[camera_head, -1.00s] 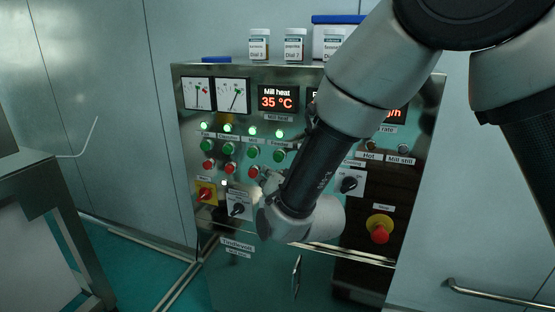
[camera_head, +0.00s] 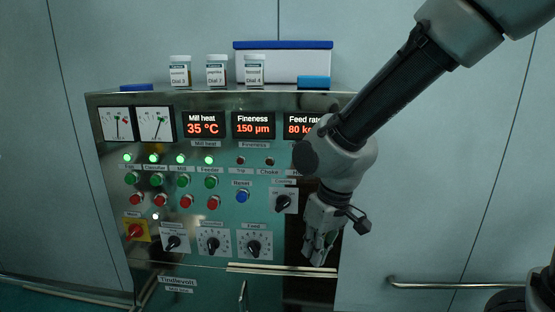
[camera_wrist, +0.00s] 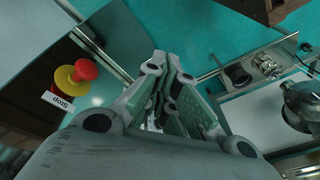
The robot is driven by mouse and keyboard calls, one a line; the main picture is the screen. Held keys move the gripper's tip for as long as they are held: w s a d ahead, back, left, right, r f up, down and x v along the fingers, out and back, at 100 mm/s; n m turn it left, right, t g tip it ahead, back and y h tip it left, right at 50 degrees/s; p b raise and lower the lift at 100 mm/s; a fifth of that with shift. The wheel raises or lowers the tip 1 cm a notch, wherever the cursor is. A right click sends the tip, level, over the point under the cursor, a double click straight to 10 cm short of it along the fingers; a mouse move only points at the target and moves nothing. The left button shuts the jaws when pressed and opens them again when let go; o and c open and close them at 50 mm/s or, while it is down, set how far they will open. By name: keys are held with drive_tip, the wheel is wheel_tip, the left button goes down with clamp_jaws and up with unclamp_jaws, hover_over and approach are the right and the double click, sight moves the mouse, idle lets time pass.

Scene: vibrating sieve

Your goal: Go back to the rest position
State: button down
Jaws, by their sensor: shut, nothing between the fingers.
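My gripper (camera_head: 318,256) hangs in front of the lower right part of the metal control panel (camera_head: 100,185), pointing down. It is shut and empty. In the wrist view the gripper (camera_wrist: 172,62) points away from the camera, with its fingers together. The red stop button (camera_wrist: 76,75) on a yellow base shows to its left there, apart from it. In the head view my arm covers the panel's right side, and the stop button is hidden.
Three labelled jars (camera_head: 217,72), a white box with a blue lid (camera_head: 284,64) and a small blue box (camera_head: 314,82) stand on the panel's top. A wall rail (camera_head: 450,285) runs at the lower right. The wrist view shows a bench with a metal vessel (camera_wrist: 301,103).

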drive_tip(key=s+d+r+m+t, duration=0.1)
drive_tip(key=d+r, duration=0.3)
drive_tip(key=d, duration=0.5)
drive_tip(key=s+d+r+m+t+h, duration=0.1)
drive_tip(key=s+d+r+m, duration=0.2)
drive_tip(key=d, duration=0.6)
drive_tip(key=s+d+r+m+t, duration=0.1)
drive_tip(key=s+d+r+m, duration=0.1)
drive_tip(key=s+d+r, duration=0.2)
drive_tip(key=d+r, duration=0.3)
drive_tip(key=d, duration=0.3)
drive_tip(key=shift+s+m+h, duration=0.25)
drive_tip(key=shift+m+h, duration=0.05)
drive_tip(key=shift+h, duration=0.1)
